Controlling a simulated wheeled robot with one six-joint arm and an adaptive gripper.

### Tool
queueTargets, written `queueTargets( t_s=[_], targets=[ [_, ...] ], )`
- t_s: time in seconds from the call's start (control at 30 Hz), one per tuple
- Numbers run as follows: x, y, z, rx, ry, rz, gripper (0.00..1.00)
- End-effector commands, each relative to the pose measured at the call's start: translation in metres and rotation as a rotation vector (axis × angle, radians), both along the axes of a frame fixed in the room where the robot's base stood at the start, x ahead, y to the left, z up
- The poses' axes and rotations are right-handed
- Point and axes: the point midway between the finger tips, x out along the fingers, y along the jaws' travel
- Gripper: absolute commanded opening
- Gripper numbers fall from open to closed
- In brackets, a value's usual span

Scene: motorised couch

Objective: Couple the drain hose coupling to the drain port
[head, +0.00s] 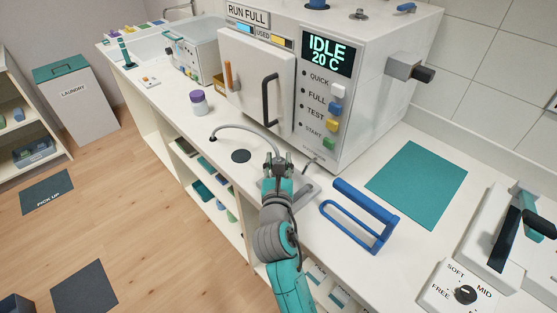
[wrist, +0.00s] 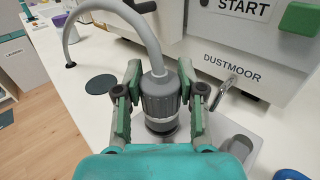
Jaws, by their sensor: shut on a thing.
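The drain hose coupling (wrist: 161,98) is a ribbed grey cylinder, upright between my gripper's fingers in the wrist view. My gripper (wrist: 158,92) is shut on it, with a green-padded finger on each side; it also shows in the head view (head: 277,160). A grey hose (wrist: 120,12) leaves the coupling's top and arcs left down to the counter. A dark ring (wrist: 161,127) lies directly below the coupling, over a pale grey plate (wrist: 236,132). I cannot tell whether this ring belongs to the coupling or the drain port, or whether the two touch.
A small metal lever (wrist: 224,88) stands just right of the coupling, below the machine's front (head: 318,112). A blue frame-shaped handle (head: 358,215) and teal mat (head: 416,183) lie to the right. A dark disc (head: 241,156) and purple-lidded jar (head: 199,102) sit left.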

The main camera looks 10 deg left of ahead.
Motion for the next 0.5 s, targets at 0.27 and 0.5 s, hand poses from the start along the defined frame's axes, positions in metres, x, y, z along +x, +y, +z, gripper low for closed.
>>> queueTargets(
  t_s=[0.27, 0.5],
  targets=[
    [0.0000, 0.0000, -0.0056, -0.001, 0.001, 0.000, 0.04],
    [0.0000, 0.0000, -0.0079, 0.000, 0.001, 0.000, 0.66]
  ],
)
